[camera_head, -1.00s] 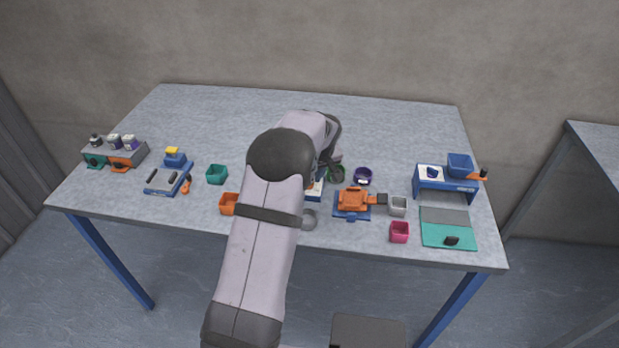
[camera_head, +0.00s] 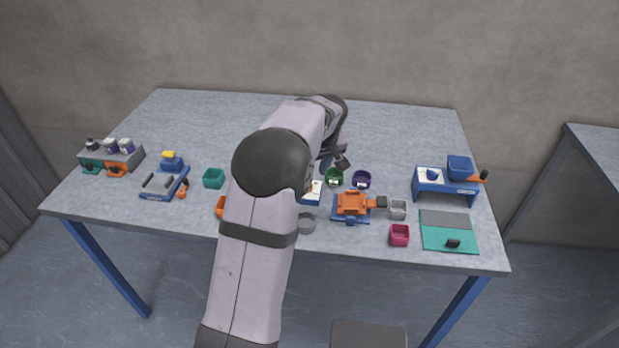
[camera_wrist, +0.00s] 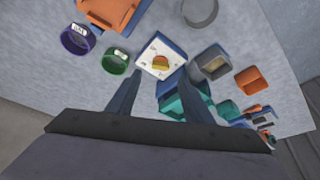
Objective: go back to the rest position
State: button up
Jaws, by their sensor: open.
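My gripper (camera_head: 341,162) is above the middle of the table (camera_head: 230,120), partly hidden behind my arm in the head view. In the wrist view my gripper (camera_wrist: 158,76) has its fingers wide apart with nothing between them. Beyond the fingertips is a white and blue scale-like device (camera_wrist: 162,58) with a small yellow and red thing on it; it is partly hidden by my arm in the head view (camera_head: 313,192). A green cup (camera_head: 334,178) and a purple cup (camera_head: 361,180) stand near the gripper, apart from it.
An orange device on a blue base (camera_head: 351,204), a grey cup (camera_head: 397,210) and a pink cup (camera_head: 400,236) stand right of my arm. A blue stand (camera_head: 447,190) is at far right. A bottle rack (camera_head: 112,157) is at left. The back of the table is clear.

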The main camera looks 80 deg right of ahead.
jog(key=shift+a+r, duration=0.1)
jog(key=shift+r, duration=0.25)
